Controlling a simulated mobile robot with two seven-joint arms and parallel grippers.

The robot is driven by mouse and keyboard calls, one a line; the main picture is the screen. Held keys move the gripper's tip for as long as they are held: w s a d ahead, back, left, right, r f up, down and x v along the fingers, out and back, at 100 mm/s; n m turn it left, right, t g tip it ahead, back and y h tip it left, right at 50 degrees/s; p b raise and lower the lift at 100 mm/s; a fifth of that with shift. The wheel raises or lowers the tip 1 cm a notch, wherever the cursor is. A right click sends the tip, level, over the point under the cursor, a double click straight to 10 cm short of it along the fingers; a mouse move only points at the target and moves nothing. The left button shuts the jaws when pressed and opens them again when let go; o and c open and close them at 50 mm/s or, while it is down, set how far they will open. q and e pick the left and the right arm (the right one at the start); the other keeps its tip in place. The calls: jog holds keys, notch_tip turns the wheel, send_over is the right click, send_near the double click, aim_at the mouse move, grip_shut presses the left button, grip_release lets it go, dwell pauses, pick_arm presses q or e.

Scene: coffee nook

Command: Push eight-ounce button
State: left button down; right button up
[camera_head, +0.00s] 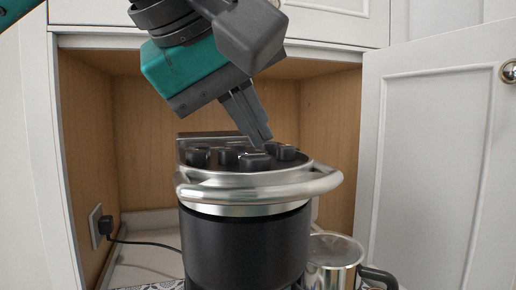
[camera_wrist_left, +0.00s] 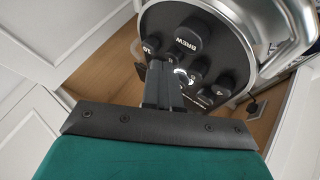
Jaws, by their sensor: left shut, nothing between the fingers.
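The coffee maker (camera_head: 245,240) is a dark cylinder with a shiny metal rim and handle, and black buttons on its top. In the left wrist view a large button (camera_wrist_left: 188,35) reads BREW. A smaller button (camera_wrist_left: 150,45) is left of it, with a partly hidden label. Other small buttons (camera_wrist_left: 222,86) lie to the right. I cannot read which one is the eight-ounce button. My left gripper (camera_head: 262,142) is shut and empty, pointing down at the button panel. Its fingertips (camera_wrist_left: 160,66) overlap the buttons; I cannot tell whether they touch. My right gripper is out of view.
The coffee maker stands in a wooden cabinet nook. An open white door (camera_head: 430,170) is at the right, and upper cabinets (camera_head: 330,20) are above. A metal pitcher (camera_head: 333,252) stands at lower right. A plug (camera_head: 106,225) with a black cord is at the left wall.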

aim_at(252, 152)
pick_arm(q)
jog(key=shift+s+f+b, duration=0.1)
jog(key=shift+f+b, duration=0.4)
jog(key=shift+f, duration=0.4)
dwell(0.6)
jog(key=shift+r, duration=0.1)
jog(key=shift+r+p, duration=1.25)
jog(key=shift+r, duration=0.3)
notch_tip(252, 152, up, 5)
jog(key=p, duration=0.4)
jog(key=shift+p, duration=0.3)
